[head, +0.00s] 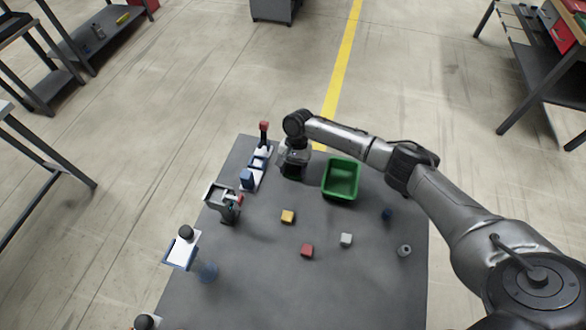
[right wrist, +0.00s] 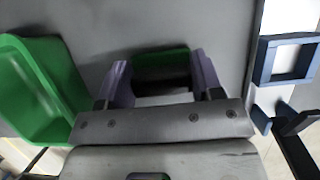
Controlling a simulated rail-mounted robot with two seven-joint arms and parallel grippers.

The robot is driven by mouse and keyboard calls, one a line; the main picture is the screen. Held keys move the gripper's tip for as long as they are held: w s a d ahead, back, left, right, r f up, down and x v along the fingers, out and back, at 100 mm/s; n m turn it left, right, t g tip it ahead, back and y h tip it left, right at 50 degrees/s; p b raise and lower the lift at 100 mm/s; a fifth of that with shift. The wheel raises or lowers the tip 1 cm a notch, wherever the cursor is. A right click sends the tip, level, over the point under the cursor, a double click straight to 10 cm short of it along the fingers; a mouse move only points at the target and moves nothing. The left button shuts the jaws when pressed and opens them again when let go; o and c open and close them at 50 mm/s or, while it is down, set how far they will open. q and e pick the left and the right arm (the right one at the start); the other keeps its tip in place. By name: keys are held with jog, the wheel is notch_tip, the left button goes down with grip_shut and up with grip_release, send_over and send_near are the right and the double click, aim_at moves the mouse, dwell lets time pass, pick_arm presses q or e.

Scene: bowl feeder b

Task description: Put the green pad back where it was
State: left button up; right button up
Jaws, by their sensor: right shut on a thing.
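My right gripper (head: 292,172) is over the far part of the dark table, left of the green bin. In the right wrist view its two purple-grey fingers (right wrist: 162,82) are shut on a dark block-like thing with a green face, which I take for the green pad (right wrist: 165,60). In the head view the pad is hidden under the gripper. I cannot tell whether the pad touches the table. My left gripper is not in view.
The green bin (head: 341,197) stands close right of my gripper. Blue-and-white fixtures (head: 247,179) stand to its left, with a grey clamp-like device (head: 222,198) nearer. Yellow (head: 287,216), red (head: 307,251) and white (head: 346,240) blocks lie mid-table. The near table is mostly clear.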

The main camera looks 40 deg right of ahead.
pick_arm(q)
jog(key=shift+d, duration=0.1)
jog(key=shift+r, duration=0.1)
pick_arm(e)
jog(key=shift+f, duration=0.1)
jog(key=o, duration=0.9)
pick_arm(q)
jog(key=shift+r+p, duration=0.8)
jog(key=shift+p, duration=0.05)
pick_arm(e)
jog(key=v, duration=1.2)
